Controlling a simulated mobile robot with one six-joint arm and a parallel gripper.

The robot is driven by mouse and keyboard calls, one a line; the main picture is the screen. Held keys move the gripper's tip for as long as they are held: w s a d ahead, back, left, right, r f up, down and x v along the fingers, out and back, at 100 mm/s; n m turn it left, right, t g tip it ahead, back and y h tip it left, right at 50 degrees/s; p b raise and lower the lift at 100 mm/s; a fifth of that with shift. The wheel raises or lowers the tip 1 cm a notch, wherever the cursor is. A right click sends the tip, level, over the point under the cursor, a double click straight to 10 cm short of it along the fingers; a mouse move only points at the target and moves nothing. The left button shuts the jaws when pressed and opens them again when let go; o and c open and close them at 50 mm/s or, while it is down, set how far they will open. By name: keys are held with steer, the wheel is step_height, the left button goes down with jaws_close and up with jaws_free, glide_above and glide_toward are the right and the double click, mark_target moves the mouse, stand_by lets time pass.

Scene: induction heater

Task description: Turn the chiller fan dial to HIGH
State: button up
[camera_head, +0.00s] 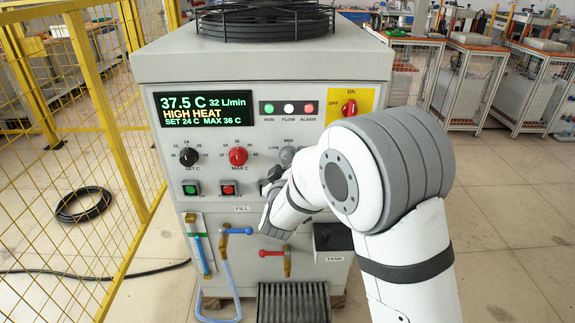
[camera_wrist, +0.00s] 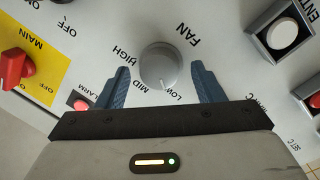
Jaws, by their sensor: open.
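The chiller fan dial (camera_wrist: 159,66) is a round grey knob on the light panel, with FAN, HIGH, MID and LOW printed around it. A small mark on its rim seems to sit between MID and LOW; its exact setting is hard to tell. My gripper (camera_wrist: 160,69) is open, with one blue finger on each side of the dial and visible gaps to it. In the head view the dial (camera_head: 288,156) is partly covered by my arm, and the HIGH label is hidden. My gripper (camera_head: 272,190) is mostly hidden there too. The display (camera_head: 203,108) reads HIGH HEAT, 37.5 C.
The red main switch (camera_head: 349,107) on its yellow plate is close to the dial. The red MAX C dial (camera_head: 238,156) and black SET C dial (camera_head: 189,157) are to the left. Below are blue (camera_head: 236,231) and red (camera_head: 272,253) valve handles. A yellow fence (camera_head: 109,99) stands left.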

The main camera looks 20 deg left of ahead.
steer(key=c, duration=1)
steer(key=shift+o, duration=0.2)
